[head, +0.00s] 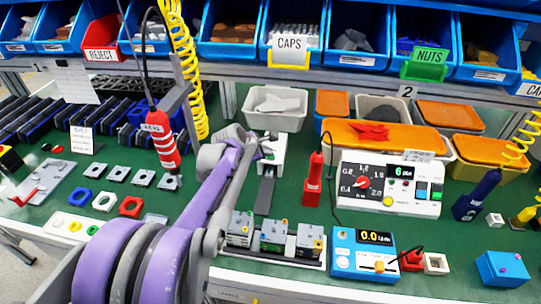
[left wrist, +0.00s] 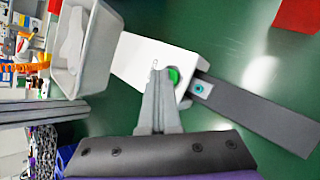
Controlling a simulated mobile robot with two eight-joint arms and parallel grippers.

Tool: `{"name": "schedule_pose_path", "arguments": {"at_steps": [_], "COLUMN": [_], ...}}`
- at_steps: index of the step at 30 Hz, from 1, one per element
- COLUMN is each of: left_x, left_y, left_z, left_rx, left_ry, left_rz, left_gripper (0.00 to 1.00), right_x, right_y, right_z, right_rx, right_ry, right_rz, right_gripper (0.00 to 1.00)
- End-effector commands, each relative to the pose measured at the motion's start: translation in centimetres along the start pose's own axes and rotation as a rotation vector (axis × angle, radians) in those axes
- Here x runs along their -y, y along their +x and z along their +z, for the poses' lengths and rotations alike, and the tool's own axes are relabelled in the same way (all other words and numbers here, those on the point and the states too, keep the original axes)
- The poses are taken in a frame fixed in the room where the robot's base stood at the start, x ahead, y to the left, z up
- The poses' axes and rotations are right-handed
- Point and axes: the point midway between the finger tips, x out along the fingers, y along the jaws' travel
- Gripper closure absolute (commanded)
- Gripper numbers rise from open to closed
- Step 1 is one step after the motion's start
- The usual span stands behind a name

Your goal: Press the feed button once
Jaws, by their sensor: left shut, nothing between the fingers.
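A white feeder unit (head: 277,150) with a dark grey chute (head: 265,192) stands on the green table in the head view. In the left wrist view the white unit (left wrist: 140,55) carries a round green button (left wrist: 174,76), beside a small pale block with a teal dot at the head of the chute (left wrist: 265,115). My left gripper (head: 264,148) is over the unit, shut and empty. In the left wrist view its fingertips (left wrist: 158,76) overlap the left edge of the button. I cannot tell whether they touch it. My right gripper is not in view.
A white bin (head: 275,120) stands just behind the unit. A red screwdriver-like tool (head: 313,182) and a white control panel (head: 390,186) stand to the right. Several small blocks on a rack (head: 273,238) sit in front. A red tool (head: 160,135) hangs at left.

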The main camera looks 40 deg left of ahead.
Motion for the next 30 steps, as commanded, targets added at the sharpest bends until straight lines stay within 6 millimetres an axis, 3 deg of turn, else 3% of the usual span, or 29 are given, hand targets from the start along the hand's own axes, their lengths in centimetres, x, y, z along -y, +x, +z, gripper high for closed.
{"name": "schedule_pose_path", "arguments": {"at_steps": [9, 20, 30], "left_x": [-0.8, -0.9, -2.4], "left_y": [-1.1, -1.2, -3.3], "left_z": [0.8, 0.8, 2.4], "left_rx": [0.000, 0.000, 0.000], "left_ry": [0.000, 0.000, 0.000], "left_rz": [0.000, 0.000, 0.001], "left_gripper": [1.00, 1.00, 1.00], "right_x": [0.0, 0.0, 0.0], "right_y": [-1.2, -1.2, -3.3], "right_z": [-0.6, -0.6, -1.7], "right_rx": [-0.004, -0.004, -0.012], "right_ry": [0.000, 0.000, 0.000], "right_rz": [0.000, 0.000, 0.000], "right_gripper": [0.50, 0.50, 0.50]}}
